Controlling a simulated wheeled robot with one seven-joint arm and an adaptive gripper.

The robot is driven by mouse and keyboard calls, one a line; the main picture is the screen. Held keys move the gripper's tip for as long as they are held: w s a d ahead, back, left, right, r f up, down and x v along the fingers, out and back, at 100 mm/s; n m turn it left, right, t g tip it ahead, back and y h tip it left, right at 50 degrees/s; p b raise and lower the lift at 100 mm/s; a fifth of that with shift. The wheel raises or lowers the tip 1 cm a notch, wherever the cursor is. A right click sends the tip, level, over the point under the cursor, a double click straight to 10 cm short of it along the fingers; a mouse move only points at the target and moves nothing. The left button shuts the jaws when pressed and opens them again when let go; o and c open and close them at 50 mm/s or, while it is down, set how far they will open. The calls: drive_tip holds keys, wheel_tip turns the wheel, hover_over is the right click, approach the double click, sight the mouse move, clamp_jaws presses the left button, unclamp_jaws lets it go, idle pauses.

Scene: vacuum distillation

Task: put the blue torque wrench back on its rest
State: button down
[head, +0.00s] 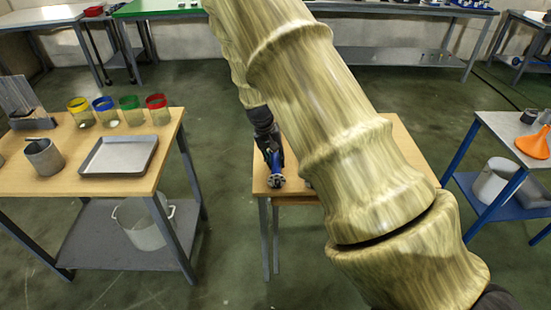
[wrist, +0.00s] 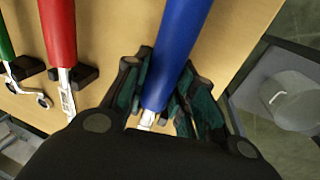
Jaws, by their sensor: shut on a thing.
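The blue torque wrench (wrist: 183,45) runs up and away from my gripper (wrist: 160,100) in the wrist view, its blue handle between the fingers and a bit of bare metal shank below. My gripper is shut on it. In the head view my gripper (head: 268,146) points down over the small wooden table (head: 259,184), with the blue wrench (head: 276,170) end-on below it near the left front edge. I see no free rest for it; my gripper hides the area beneath, and I cannot tell whether the wrench touches the table.
In the wrist view a red wrench (wrist: 58,30) lies between black rest blocks (wrist: 86,74), with a green wrench (wrist: 5,42) left of it. In the head view a left bench holds a metal tray (head: 118,156) and jars; a right bench holds an orange funnel (head: 534,143).

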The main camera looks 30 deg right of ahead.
drive_tip(key=shift+f, duration=0.3)
drive_tip(key=c, duration=1.1)
unclamp_jaws()
drive_tip(key=v, duration=1.2)
